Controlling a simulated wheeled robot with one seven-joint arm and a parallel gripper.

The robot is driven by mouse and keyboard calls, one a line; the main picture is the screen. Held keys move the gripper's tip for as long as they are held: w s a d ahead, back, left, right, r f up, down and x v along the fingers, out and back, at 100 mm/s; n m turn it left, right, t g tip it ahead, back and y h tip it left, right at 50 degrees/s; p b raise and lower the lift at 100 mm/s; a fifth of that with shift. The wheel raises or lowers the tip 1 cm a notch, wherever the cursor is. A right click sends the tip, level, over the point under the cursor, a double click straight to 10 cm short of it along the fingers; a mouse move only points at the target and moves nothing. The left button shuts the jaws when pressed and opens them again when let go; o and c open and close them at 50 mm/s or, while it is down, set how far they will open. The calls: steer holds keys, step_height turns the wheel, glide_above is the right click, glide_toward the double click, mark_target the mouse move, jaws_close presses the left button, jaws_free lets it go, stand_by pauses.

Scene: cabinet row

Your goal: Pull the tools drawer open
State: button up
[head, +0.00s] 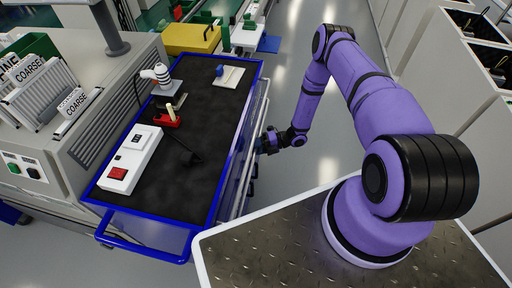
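A blue-rimmed tool cart (216,205) with a black top mat stands left of centre in the head view. Its right side, facing my arm, shows pale horizontal edges (257,115) that look like drawer fronts or handles. I cannot read any label, so I cannot tell which one is the tools drawer. My gripper (262,144) is small and dark at the cart's right side, beside these edges. Whether it touches a handle, and whether its fingers are open or shut, is too small to tell. No drawer is clearly seen standing out.
On the cart lie a white box with a red switch (130,160), a red holder (167,121), a striped white object (162,80) and a pale board (229,77). A grey machine (100,110) adjoins its left. Grey cabinets (450,90) stand right. Clear floor (305,150) lies between.

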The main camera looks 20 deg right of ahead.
jaws_close()
steer(key=shift+s+d, duration=0.1)
steer(key=s+d, duration=0.8)
steer(key=d, duration=0.4)
steer(key=s+d, duration=0.8)
steer(key=d, duration=0.4)
jaws_free()
steer(key=v, duration=1.1)
